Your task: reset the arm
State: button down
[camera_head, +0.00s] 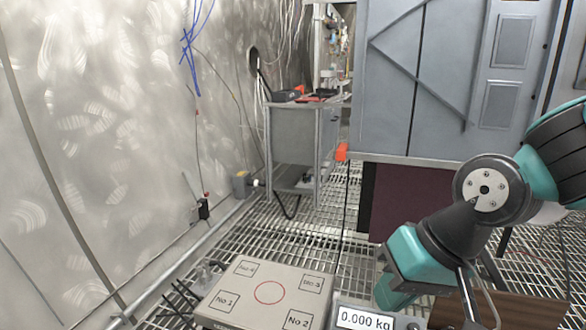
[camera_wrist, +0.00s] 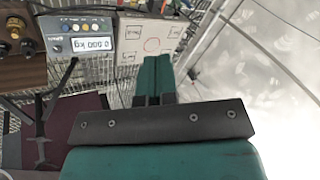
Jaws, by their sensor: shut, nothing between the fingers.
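My arm comes in from the right in the head view, bent, with its teal and black links over the right side of the scene. My gripper (camera_wrist: 153,80) shows in the wrist view with its two teal fingers together and nothing between them. In the head view the fingertips cannot be made out clearly. The fingers point toward the white board (camera_head: 227,281), which has a red circle and boxes marked No.1 to No.4. The board also shows in the wrist view (camera_wrist: 128,48). I cannot tell how far the fingers are from it.
A scale display (camera_head: 365,319) reading 0.000 kg stands right of the board, beside a brown wooden box (camera_wrist: 20,70) with knobs. A grey metal cart (camera_head: 293,140) and a large grey cabinet (camera_head: 455,80) stand behind. A pale wall (camera_head: 90,150) bounds the left. Open grating floor lies between.

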jog(key=s+d+r+n+g+p, duration=0.2)
jog(key=s+r+n, duration=0.3)
jog(key=s, duration=0.5)
notch_tip(320, 180, up, 38)
jog(key=p, duration=3.7)
jog(key=shift+f+h+p, duration=0.2)
jog(key=shift+h+p, duration=0.15)
jog(key=shift+h, duration=0.05)
jog(key=shift+d, duration=0.1)
